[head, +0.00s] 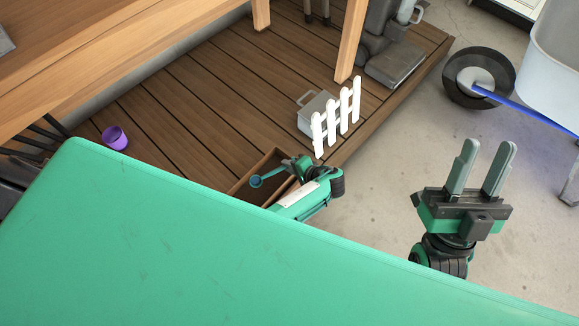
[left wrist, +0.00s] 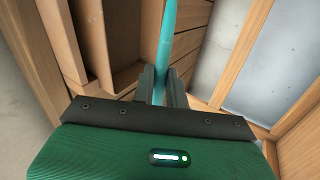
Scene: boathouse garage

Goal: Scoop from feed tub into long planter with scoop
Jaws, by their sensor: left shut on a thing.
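My left gripper (head: 290,164) is shut on the handle of a teal scoop; the scoop's round bowl (head: 256,181) shows in the head view over a wooden box. In the left wrist view, the scoop handle (left wrist: 170,35) runs up between my fingers (left wrist: 163,85). The brown wooden box (head: 250,177), which looks like the long planter, stands at the deck's edge, partly hidden by my green body. I cannot tell whether the bowl holds anything. I cannot pick out the feed tub with certainty. My right gripper (head: 485,155) is open and empty over the concrete floor.
A white picket piece (head: 336,116) and a grey handled box (head: 316,113) stand beyond my left gripper. A purple pot (head: 115,138) is on the deck (head: 185,110) at left. A wooden table (head: 90,60) is behind.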

